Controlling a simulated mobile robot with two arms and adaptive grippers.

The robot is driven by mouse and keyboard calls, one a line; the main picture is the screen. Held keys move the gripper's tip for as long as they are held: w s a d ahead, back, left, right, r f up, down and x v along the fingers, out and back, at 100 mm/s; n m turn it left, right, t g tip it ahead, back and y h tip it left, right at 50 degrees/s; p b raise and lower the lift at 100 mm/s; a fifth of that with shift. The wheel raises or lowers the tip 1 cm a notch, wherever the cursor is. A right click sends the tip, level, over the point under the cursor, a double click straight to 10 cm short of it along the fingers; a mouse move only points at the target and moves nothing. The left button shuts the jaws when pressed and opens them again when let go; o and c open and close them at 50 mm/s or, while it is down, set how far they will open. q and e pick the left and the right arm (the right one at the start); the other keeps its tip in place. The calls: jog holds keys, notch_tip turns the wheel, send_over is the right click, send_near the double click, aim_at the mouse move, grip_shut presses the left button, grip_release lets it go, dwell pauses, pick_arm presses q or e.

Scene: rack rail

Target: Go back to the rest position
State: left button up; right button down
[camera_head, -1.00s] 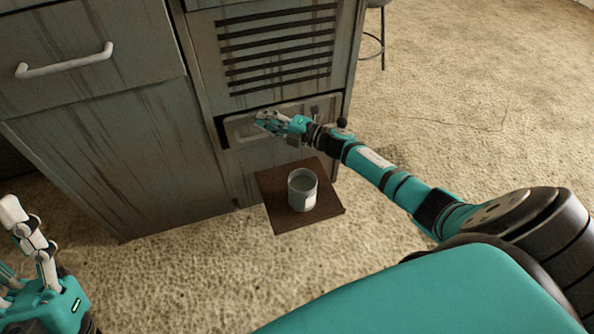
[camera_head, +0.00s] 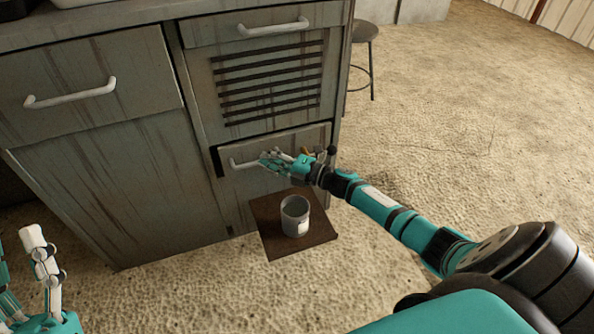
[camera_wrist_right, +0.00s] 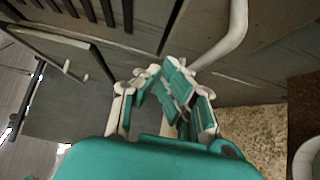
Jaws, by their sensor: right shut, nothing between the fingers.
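My right gripper (camera_head: 268,160) is in front of the small lower drawer (camera_head: 285,142) of the grey cabinet. Its fingers are closed with nothing held, close to the drawer's white handle (camera_head: 238,163); whether they touch it is unclear. In the right wrist view the fingers (camera_wrist_right: 170,88) point toward the cabinet, and a white handle (camera_wrist_right: 225,38) runs past on the right. My left gripper (camera_head: 32,245) shows at the lower left edge, fingers pointing up, partly cut off by the frame.
A grey can (camera_head: 295,216) stands on a dark brown square board (camera_head: 275,244) below the drawer. The cabinet (camera_head: 110,170) has slatted vents and other handles. A stool (camera_head: 362,50) is behind it. Open rough floor (camera_head: 450,100) lies to the right.

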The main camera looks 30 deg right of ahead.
pick_arm(q)
jog(key=w+f+g+y+p, duration=0.1)
jog(key=w+f+g, duration=0.4)
jog(key=f, duration=0.1)
jog(key=shift+d+f+y+p, duration=0.15)
jog(key=shift+d+y+p, duration=0.15)
jog(key=shift+y, duration=0.1)
pick_arm(e)
jog(key=v, duration=0.7)
jog(key=shift+s+f, duration=0.2)
jog(key=shift+s, duration=0.15)
